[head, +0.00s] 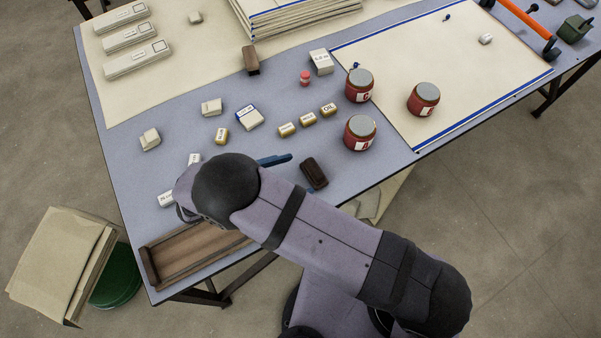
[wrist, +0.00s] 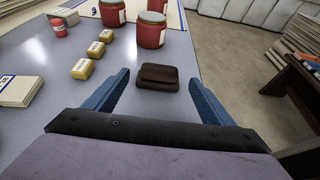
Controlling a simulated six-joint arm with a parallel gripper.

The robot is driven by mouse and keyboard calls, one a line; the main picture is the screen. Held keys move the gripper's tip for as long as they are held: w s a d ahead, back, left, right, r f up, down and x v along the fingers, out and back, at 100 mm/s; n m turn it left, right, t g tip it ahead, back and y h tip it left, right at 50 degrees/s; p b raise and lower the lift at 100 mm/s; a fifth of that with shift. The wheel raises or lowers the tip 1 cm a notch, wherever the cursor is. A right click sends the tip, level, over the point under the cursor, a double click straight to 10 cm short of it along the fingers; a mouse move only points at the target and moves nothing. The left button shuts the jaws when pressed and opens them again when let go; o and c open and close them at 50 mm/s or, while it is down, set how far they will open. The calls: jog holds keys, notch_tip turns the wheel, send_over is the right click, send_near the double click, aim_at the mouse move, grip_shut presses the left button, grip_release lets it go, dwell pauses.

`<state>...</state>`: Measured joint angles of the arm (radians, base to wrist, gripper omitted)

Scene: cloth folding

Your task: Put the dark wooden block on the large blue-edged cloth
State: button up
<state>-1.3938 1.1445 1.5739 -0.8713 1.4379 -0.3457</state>
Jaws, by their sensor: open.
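The dark wooden block (head: 313,172) lies on the grey-blue table near its front edge. In the wrist view the block (wrist: 157,77) shows between the fingertips, with a gap on each side. My gripper (wrist: 159,75) is open and empty, with blue fingers pointing toward the block. In the head view one finger of my gripper (head: 300,173) shows left of the block; the other is mostly hidden by my arm. The large blue-edged cloth (head: 455,60) lies flat at the right of the table. A strip of this cloth (wrist: 176,18) shows at the top of the wrist view.
Red-labelled jars (head: 361,133) stand between block and cloth; one jar (head: 423,99) is on the cloth. Small yellow blocks (head: 308,119) lie left of the jars. Another brown block (head: 251,60) lies farther back. A wooden tray (head: 195,252) is at the front left.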

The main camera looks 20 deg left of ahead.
aim_at(317, 180)
jog(key=shift+b+v, duration=0.5)
jog(key=shift+v, duration=1.4)
jog(key=shift+d, duration=0.1)
jog(key=w+d+m+g, duration=0.1)
jog(key=d+m+g, duration=0.1)
jog(key=d, duration=0.1)
jog(key=w+d+r+m+g, duration=0.1)
jog(key=d+m+g, duration=0.1)
jog(key=w+d+r+m+g, duration=0.1)
jog(key=w+d, duration=0.1)
jog(key=d, duration=0.1)
jog(key=shift+w+d+r+m+g, duration=0.1)
jog(key=shift+d+r+m+g, duration=0.15)
jog(key=shift+d+m+g, duration=0.15)
jog(key=s+d+r+m+g+y, duration=0.2)
jog(key=d+m+y, duration=0.2)
jog(key=d+m, duration=0.6)
jog(key=s+d+r+m+g+y, duration=0.1)
jog(key=d+m+y, duration=0.4)
jog(key=d+m, duration=0.5)
notch_tip(317, 180, up, 2)
jog(key=shift+s+d+r+m+g+y, duration=0.25)
jog(key=shift+s+d+m+g+y, duration=0.15)
jog(key=shift+m, duration=0.2)
jog(key=c, duration=0.8)
jog(key=shift+a, duration=0.1)
